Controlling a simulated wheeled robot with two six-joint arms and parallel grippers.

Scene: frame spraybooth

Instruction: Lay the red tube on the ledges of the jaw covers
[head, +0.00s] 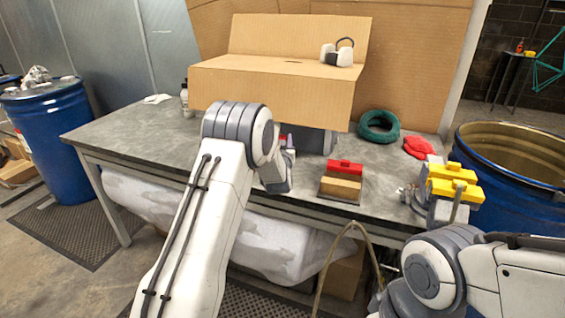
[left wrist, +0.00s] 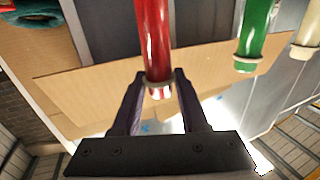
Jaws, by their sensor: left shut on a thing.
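In the left wrist view the red tube (left wrist: 153,40) stands between the fingers of my left gripper (left wrist: 157,88), which is shut on it near its pale-rimmed end. Its other end runs out of the picture. In the head view my left gripper (head: 287,150) is at the front of the cardboard box, and my arm hides most of it. The two yellow jaw covers (head: 447,171) (head: 456,190) sit on the grey vise (head: 440,208) at the table's right end, well right of my left gripper. My right gripper does not show; only its arm does, at lower right.
A green tube (left wrist: 253,35) and a cream tube (left wrist: 308,35) are beside the red one. The cardboard box (head: 275,85) stands on the table (head: 135,130). A red-topped block (head: 345,167), a green coil (head: 379,125) and a red cloth (head: 418,147) lie between it and the vise.

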